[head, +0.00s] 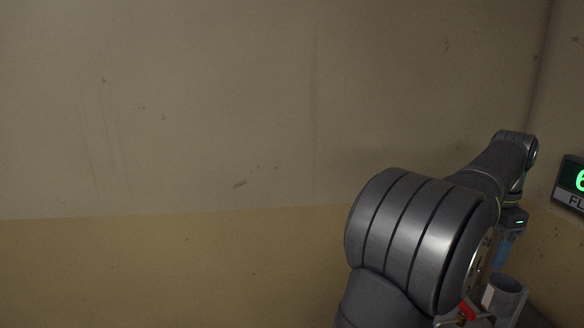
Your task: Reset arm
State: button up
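My arm shows in the head view at the lower right. Its large grey joint is in front, and a slimmer link reaches back to the right and bends at the far end. Beyond the bend, a small dark part with a green light shows partly behind the arm. No oil drum can be clearly made out.
A plain wall (200,110), beige above and yellow below, fills most of the view. A dark sign (572,186) with a green digit and cut-off letters hangs at the right edge. A grey cylindrical part, red and blue bits show beside my arm at the lower right.

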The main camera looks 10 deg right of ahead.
aim_at(465, 309)
notch_tip(465, 309, down, 15)
jog(key=shift+f, duration=0.35)
jog(key=n, duration=0.4)
jog(key=shift+n, duration=0.3)
jog(key=n, duration=0.3)
jog(key=shift+r+n, duration=0.1)
jog(key=shift+n, duration=0.3)
jog(key=n, duration=0.4)
jog(key=shift+n, duration=2.3)
